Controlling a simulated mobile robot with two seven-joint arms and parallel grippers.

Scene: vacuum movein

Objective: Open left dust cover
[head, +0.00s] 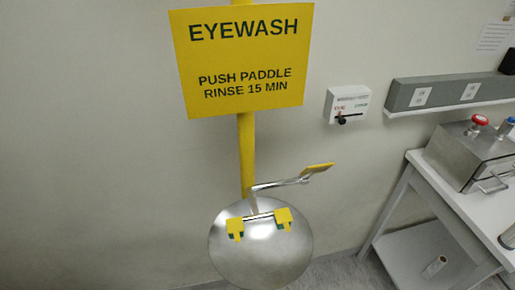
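The left dust cover (235,226) is a small yellow cap over the metal eyewash bowl (262,262). Dark green shows under its lower edge. The right dust cover (283,215) is a similar yellow cap just beside it, also with green below. Both look seated over their nozzles, though they are too small to tell exactly. A thin dark bar runs between the two caps. Neither of my grippers is in view.
A yellow paddle (317,169) on a metal arm rises at the right above the bowl. A yellow post (247,155) carries the EYEWASH sign (243,57). A white table (452,205) with a metal box (475,153) stands right. The wall left of the bowl is bare.

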